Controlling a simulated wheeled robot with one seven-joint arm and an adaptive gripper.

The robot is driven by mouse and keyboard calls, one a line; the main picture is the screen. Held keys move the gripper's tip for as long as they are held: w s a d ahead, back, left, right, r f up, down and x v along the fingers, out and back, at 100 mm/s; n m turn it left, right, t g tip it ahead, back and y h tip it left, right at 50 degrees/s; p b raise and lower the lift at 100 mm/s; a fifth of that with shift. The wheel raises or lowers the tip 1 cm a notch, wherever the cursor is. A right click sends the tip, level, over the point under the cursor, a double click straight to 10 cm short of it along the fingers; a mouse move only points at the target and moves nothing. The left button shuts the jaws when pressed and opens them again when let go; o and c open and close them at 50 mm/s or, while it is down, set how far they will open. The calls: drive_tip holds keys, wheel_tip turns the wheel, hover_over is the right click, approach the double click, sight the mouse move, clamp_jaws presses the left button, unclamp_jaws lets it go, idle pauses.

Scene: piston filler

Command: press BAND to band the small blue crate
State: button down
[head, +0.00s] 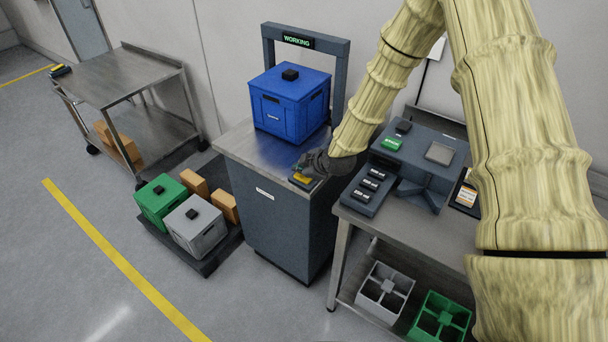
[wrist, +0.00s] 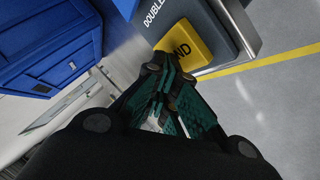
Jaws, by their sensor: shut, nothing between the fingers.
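The small blue crate (head: 290,103) sits closed on the steel top of the banding machine (head: 262,215), under its grey arch, with a small black block on its lid. It also shows in the wrist view (wrist: 50,48). The arch display (head: 298,41) reads WORKING in green. The yellow BAND button (head: 302,178) is at the machine's front right corner; in the wrist view (wrist: 190,45) only "ND" of its label shows. My gripper (head: 308,168) is shut and empty, its fingertips at the button and hiding part of it. I cannot tell whether they touch it.
A DOUBLE label (wrist: 153,13) is beside the button. A bench (head: 400,228) with a grey device and several black buttons stands close on the right. Green (head: 160,198) and grey (head: 195,227) crates sit on a low pallet at left. A steel cart (head: 125,75) stands behind.

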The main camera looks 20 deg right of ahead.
drive_tip(key=shift+r, duration=0.65)
drive_tip(key=shift+r+p, duration=0.1)
drive_tip(key=shift+p, duration=0.2)
drive_tip(key=shift+r+p, duration=1.25)
drive_tip(key=shift+r, duration=1.2)
drive_tip(key=shift+f, duration=0.1)
